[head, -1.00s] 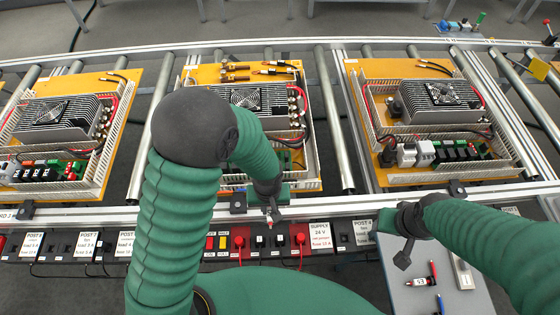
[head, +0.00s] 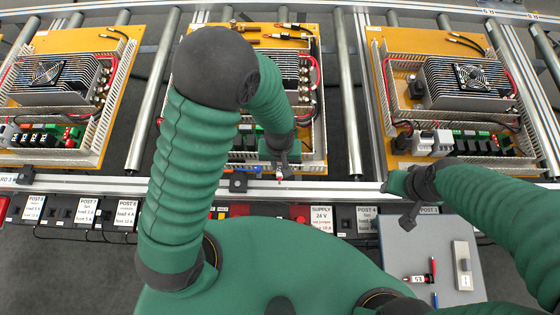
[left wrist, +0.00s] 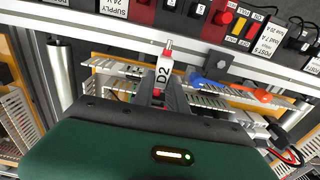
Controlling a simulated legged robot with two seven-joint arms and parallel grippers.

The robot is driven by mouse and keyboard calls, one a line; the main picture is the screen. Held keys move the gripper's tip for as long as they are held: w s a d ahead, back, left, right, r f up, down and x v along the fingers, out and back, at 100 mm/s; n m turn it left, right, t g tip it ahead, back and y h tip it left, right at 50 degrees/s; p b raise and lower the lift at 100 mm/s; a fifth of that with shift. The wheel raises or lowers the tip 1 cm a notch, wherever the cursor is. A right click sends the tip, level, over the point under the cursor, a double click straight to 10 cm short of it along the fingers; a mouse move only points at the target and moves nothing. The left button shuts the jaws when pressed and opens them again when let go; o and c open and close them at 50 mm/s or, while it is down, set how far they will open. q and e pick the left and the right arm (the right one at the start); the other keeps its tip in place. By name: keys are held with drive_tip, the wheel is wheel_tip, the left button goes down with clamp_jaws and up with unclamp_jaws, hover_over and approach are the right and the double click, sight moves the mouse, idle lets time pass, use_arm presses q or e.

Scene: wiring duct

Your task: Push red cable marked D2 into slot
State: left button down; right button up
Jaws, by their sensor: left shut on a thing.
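My left gripper (head: 280,172) is shut on the red cable's end, which carries a white label reading D2 (left wrist: 162,77) in the left wrist view. A metal tip shows past the label. In the head view the gripper is over the front edge of the middle board (head: 245,42), by the rail. The slotted white wiring duct (head: 314,166) runs along that board's edge; it also shows in the left wrist view (left wrist: 208,99), behind the label. I cannot see the cable inside a slot.
Similar boards stand left (head: 85,90) and right (head: 450,90) on the rollers. A front rail (head: 340,190) and a row of labelled posts (head: 320,217) lie nearer to me. A grey tray (head: 440,245) at right holds a red-marked piece, a pen and a light block.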

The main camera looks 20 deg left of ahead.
use_arm(q)
wheel_tip(320, 180, down, 5)
drive_tip(key=b, duration=0.3)
drive_tip(key=shift+s+r+p, duration=0.1)
drive_tip(key=shift+p, duration=0.25)
idle(1.4)
drive_tip(key=shift+f+b, duration=2.1)
drive_tip(key=shift+f, duration=0.75)
drive_tip(key=c, duration=1.3)
unclamp_jaws()
drive_tip(key=shift+o, duration=0.2)
drive_tip(key=shift+r, duration=0.1)
wheel_tip(320, 180, up, 17)
drive_tip(key=p, duration=0.2)
hover_over(280, 166)
drive_tip(key=shift+f, duration=0.2)
